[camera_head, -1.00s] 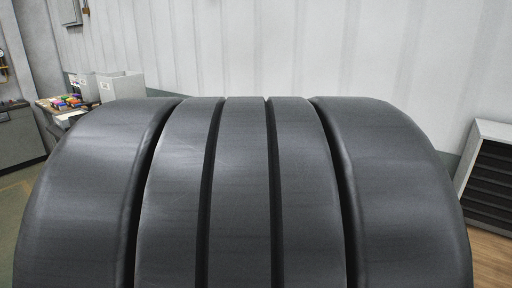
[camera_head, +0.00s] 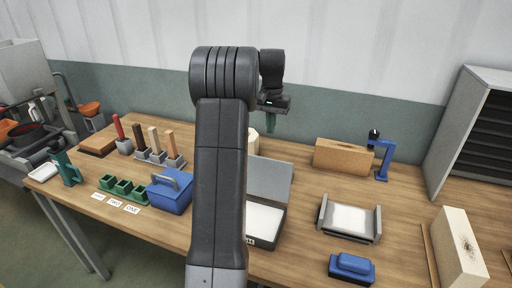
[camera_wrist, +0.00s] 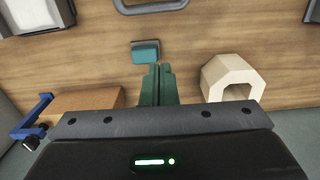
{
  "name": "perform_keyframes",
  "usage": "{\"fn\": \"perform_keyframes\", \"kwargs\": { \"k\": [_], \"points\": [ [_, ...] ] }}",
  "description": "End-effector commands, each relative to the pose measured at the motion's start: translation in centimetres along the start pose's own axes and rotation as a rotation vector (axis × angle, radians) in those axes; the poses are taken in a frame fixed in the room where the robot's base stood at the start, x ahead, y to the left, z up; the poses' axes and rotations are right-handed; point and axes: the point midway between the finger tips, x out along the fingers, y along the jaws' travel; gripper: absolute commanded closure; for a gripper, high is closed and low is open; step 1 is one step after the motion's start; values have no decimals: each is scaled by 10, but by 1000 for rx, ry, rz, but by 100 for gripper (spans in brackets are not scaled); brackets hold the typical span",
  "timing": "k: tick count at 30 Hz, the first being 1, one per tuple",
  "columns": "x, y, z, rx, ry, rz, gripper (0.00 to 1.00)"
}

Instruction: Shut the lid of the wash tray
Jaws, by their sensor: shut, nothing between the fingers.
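A shallow dark tray with a white inside (camera_head: 263,222) stands mid-table in the head view, its left part hidden behind my arm. It has a small, unreadable label on its front. Its grey lid (camera_head: 270,179) stands raised at the back edge, so the tray is open. My gripper (camera_head: 271,122) is above the back of the table, higher than the lid and apart from it. In the wrist view its green fingers (camera_wrist: 158,85) are together and empty. A grey loop (camera_wrist: 150,6) is cut off at that view's top; I cannot tell if it belongs to the lid.
A blue box (camera_head: 170,195) with a handle stands left of the tray, a grey-ended cradle (camera_head: 349,220) right. A wooden block (camera_head: 343,155) and blue clamp stand (camera_head: 383,160) are behind. A cream arch (camera_wrist: 230,78) and teal block (camera_wrist: 145,51) lie near my fingers.

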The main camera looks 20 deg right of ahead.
Motion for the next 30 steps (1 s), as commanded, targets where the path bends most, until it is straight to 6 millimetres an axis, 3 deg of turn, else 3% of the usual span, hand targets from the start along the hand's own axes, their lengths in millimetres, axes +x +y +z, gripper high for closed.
{"fn": "perform_keyframes", "kwargs": {
  "k": [8, 19, 24, 30],
  "points": [
    [26, 2, -3, 8, -5, 1, 100],
    [102, 1, -2, 7, -3, 1, 100],
    [90, 1, 21, 6, 0, 0, 100],
    [87, 1, 33, 6, 0, 0, 100]
  ]
}}
